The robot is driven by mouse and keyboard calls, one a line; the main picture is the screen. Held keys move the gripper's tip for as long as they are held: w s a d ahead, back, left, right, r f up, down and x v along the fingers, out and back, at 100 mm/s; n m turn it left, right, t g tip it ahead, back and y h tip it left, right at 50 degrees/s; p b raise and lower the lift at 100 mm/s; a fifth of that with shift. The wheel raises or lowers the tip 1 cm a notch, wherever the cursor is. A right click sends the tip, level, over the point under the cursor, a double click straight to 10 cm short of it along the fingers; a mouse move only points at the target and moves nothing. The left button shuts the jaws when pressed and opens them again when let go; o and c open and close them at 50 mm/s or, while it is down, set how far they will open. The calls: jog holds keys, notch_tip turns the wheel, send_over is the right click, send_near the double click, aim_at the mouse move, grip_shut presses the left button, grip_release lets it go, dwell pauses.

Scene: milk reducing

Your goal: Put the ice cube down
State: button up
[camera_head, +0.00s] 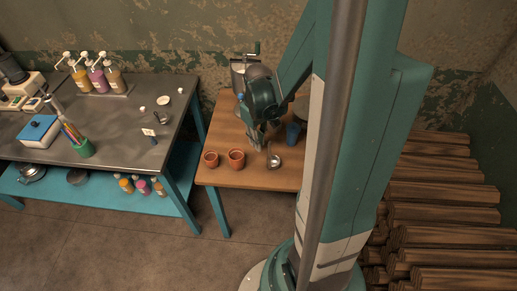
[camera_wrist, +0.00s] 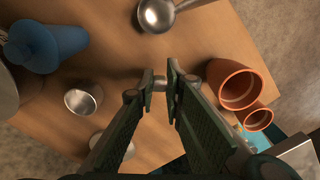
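My gripper (camera_head: 258,147) hangs low over the wooden table in the head view, behind the orange cups. In the wrist view my gripper (camera_wrist: 160,82) has its fingertips close together, with a narrow gap. A small greyish, see-through piece, the ice cube (camera_wrist: 160,84), shows between the tips, apparently pinched. It is too small to make out in the head view. Wood shows beneath it. A small metal cup (camera_wrist: 83,100) stands left of the fingers in the wrist view, and a round metal ladle bowl (camera_wrist: 157,14) lies above them.
Two orange cups (camera_wrist: 238,88) stand right of the fingers; they also show near the front of the wooden table (camera_head: 262,181). A blue vessel (camera_wrist: 45,45) stands at upper left. The steel table (camera_head: 112,122) at left holds bottles and small items. Bare wood lies between the ladle and fingers.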

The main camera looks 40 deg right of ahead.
aim_at(258, 153)
jog(key=shift+f, duration=0.15)
jog(key=shift+f+b, duration=0.5)
jog(key=shift+f, duration=1.55)
jog(key=shift+f, duration=0.2)
jog(key=o, duration=0.6)
jog(key=shift+o, duration=0.2)
jog(key=shift+r, duration=0.2)
jog(key=shift+r+p, duration=1.25)
jog(key=shift+r, duration=4.75)
